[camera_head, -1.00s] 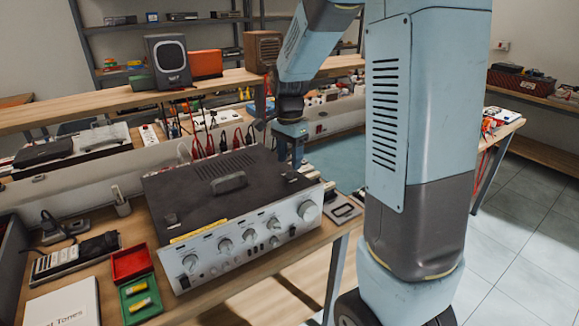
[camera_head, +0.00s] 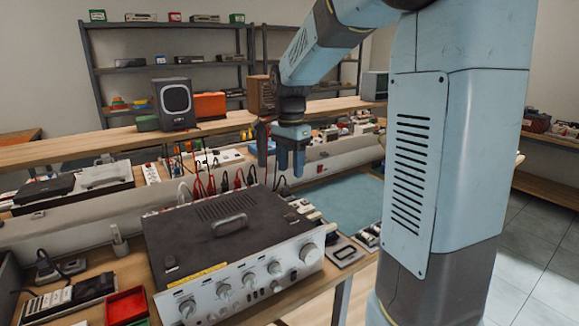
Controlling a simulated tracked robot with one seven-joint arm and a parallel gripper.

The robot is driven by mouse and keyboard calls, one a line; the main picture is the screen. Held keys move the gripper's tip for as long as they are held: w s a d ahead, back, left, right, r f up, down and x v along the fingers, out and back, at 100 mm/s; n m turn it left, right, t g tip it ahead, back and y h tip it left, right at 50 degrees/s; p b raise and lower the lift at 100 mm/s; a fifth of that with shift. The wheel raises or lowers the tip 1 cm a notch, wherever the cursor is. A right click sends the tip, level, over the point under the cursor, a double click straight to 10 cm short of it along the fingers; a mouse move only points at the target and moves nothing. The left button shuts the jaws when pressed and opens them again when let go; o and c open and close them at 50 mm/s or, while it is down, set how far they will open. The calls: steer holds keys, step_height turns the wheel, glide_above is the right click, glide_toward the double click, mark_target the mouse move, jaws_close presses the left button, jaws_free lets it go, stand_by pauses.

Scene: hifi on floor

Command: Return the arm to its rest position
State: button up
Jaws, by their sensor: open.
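My gripper (camera_head: 282,160) points down above the back right part of a grey amplifier (camera_head: 215,232) on the wooden bench. Its two fingers are apart and nothing shows between them. It appears clear of the amplifier's top. My blue and dark grey arm comes in from the top of the picture, and a large blue part of my own body covers much of the right side.
A red tray (camera_head: 127,306) lies left of the amplifier. Red and black test leads (camera_head: 215,183) hang behind it. A speaker (camera_head: 174,103) and an orange box (camera_head: 210,104) stand on the raised bench behind. Tiled floor (camera_head: 520,280) shows at right.

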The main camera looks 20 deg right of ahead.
steer(key=s+r+n+t, duration=0.2)
steer(key=s+n, duration=0.4)
steer(key=s, duration=0.5)
steer(key=s+r+n+t, duration=0.2)
steer(key=s+n, duration=0.5)
steer(key=s, duration=0.5)
steer(key=shift+s+t, duration=0.2)
steer(key=shift+t, duration=0.7)
steer(key=shift+d, duration=0.1)
steer(key=shift+c, duration=0.7)
